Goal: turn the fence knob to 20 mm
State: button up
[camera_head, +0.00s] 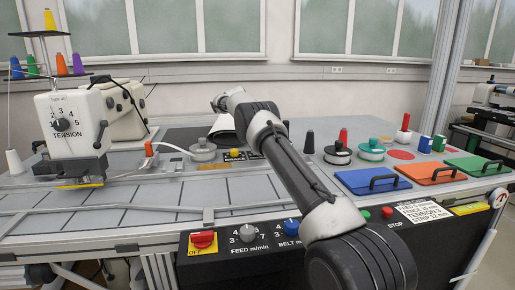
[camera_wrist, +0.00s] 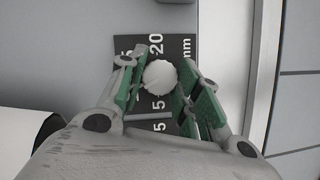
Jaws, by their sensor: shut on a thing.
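The fence knob (camera_wrist: 160,76) is a small, round, pale knob with a ridged edge in the wrist view. It sits on a dark scale plate (camera_wrist: 183,48) with white numbers, where 20 and mm can be read above and to the right. My gripper (camera_wrist: 158,80) has its green-padded fingers on either side of the knob and is shut on it. The fingers cover part of the scale, and I cannot tell which number the knob points to. In the head view my arm hides the knob and the fingertips.
In the head view, a sewing machine with a tension dial (camera_head: 65,120) stands at left. Blue (camera_head: 352,183), orange (camera_head: 412,180) and green (camera_head: 492,170) lids lie at right. A red OFF switch (camera_head: 203,240) and dials line the front panel. The grey tabletop at left is mostly clear.

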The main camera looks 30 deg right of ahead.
dwell(0.3)
jog(key=o, duration=1)
